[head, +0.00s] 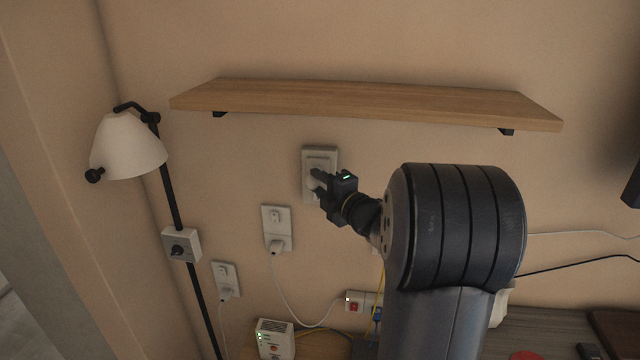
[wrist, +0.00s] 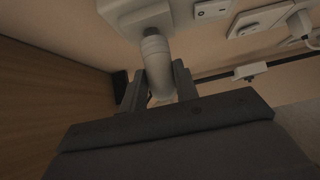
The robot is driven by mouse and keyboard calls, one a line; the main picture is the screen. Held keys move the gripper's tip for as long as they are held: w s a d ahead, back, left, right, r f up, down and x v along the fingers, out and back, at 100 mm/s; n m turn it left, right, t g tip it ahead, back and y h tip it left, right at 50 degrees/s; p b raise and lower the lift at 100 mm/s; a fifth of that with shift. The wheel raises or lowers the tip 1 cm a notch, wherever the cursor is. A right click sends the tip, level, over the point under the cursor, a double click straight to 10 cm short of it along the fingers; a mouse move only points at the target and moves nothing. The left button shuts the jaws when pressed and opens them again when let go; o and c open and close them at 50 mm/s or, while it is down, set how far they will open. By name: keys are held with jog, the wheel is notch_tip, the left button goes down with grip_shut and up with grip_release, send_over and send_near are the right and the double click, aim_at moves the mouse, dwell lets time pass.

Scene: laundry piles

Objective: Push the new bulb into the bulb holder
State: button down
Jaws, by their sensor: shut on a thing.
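My gripper (head: 319,184) is at the wall under the shelf, in front of the white bulb holder (head: 313,152). In the wrist view, my gripper (wrist: 159,72) is shut on the white bulb (wrist: 158,64), with one dark finger on each side. The bulb's narrower end points at the holder (wrist: 136,14) and appears to meet its raised front. I cannot tell how far it goes in. In the head view, the fingers cover most of the bulb and part of the holder.
A wooden shelf (head: 365,103) juts out above the holder. Wall sockets (head: 277,228) (head: 225,279) with white plugs sit lower left. A lamp with a white shade (head: 128,147) stands at the left. A white box (head: 275,338) and cables are below.

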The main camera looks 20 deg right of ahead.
jog(key=shift+w+d+p, duration=0.3)
jog(key=shift+w+d, duration=0.05)
jog(key=shift+w, duration=0.2)
dwell(0.4)
jog(key=c, duration=1)
grip_release()
jog(key=shift+s, duration=0.1)
jog(key=shift+s+a+b, duration=0.15)
jog(key=shift+s+a, duration=0.7)
jog(key=shift+s, duration=0.4)
jog(key=shift+s+a+b, duration=0.1)
jog(key=shift+s+a, duration=0.7)
jog(key=shift+s, duration=0.4)
jog(key=shift+s+a+b, duration=0.15)
jog(key=shift+s+a, duration=0.7)
jog(key=shift+s, duration=0.4)
jog(key=shift+w, duration=0.1)
jog(key=w+d, duration=0.1)
jog(key=w, duration=0.1)
jog(key=w+d, duration=0.4)
jog(key=w, duration=0.1)
jog(key=shift+w+p, duration=0.1)
jog(key=shift+p, duration=0.25)
jog(key=shift+a, duration=0.1)
